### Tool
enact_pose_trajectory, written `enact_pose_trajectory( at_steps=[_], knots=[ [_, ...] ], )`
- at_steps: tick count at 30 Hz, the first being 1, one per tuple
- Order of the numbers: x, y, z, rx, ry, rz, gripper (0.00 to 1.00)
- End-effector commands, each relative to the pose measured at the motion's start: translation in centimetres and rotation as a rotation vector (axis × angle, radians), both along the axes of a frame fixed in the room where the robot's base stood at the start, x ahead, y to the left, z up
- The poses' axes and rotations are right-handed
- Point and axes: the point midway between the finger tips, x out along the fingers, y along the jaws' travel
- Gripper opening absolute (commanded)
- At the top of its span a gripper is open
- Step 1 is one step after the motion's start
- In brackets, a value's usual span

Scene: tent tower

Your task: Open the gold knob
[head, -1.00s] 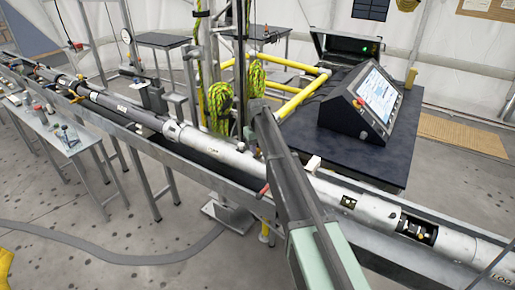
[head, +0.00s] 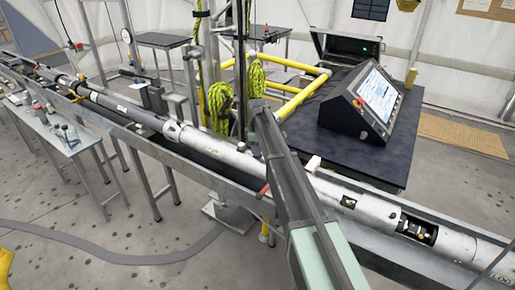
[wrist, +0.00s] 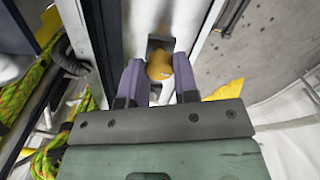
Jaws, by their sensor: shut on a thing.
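The gold knob (wrist: 159,65) shows in the wrist view, rounded and set in a recess of a pale metal surface. My gripper (wrist: 158,82) has its two purple fingers on either side of the knob, shut on it. Part of the knob is hidden by the fingers. In the head view my arm reaches up past the long pipe, and the knob and the fingertips are hidden there.
A long grey pipe (head: 225,152) lies in a metal trough across the view. A dark table with a console (head: 362,103) stands behind it. Yellow rails (head: 302,97) and a coiled green rope (head: 220,108) are close to my arm. A side table (head: 68,137) is at left.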

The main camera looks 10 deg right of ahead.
Motion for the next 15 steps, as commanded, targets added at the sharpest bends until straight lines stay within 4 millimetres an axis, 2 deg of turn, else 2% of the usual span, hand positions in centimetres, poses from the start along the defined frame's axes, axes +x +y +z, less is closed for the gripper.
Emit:
enact_pose_trajectory(
  at_steps=[6,15],
  knots=[
    [-0.07,0.00,-0.02,-0.001,0.001,0.138,0.04],
    [-0.08,-0.01,-0.02,-0.001,0.001,0.232,0.04]
  ],
)
